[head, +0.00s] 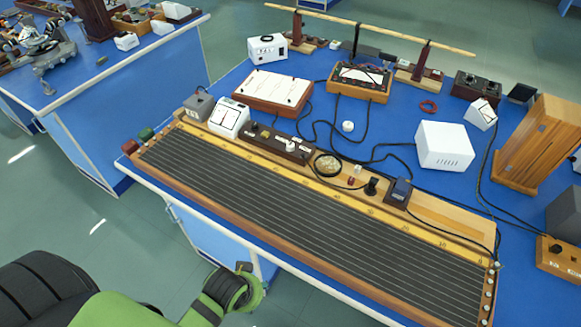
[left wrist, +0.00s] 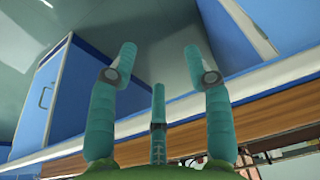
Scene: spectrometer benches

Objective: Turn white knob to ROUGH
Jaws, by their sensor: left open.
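A small white knob (head: 290,145) stands on a dark brown switch box (head: 273,143) behind the long slide-wire board (head: 300,220). A black knob (head: 253,127) is on the same box. The labels are too small to read, so I cannot tell where the white knob points. My left gripper (head: 240,272) is low in front of the bench's near edge, well apart from the knob, its fingers mostly hidden in the head view. In the left wrist view the gripper (left wrist: 159,70) has its teal fingers spread open and empty. My right gripper is not in view.
A white meter (head: 229,118) stands left of the switch box, and a round brass-coloured dial (head: 328,165) right of it. Black cables (head: 378,150) cross the blue bench top. A white box (head: 444,146) and wooden cabinet (head: 535,143) stand at right.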

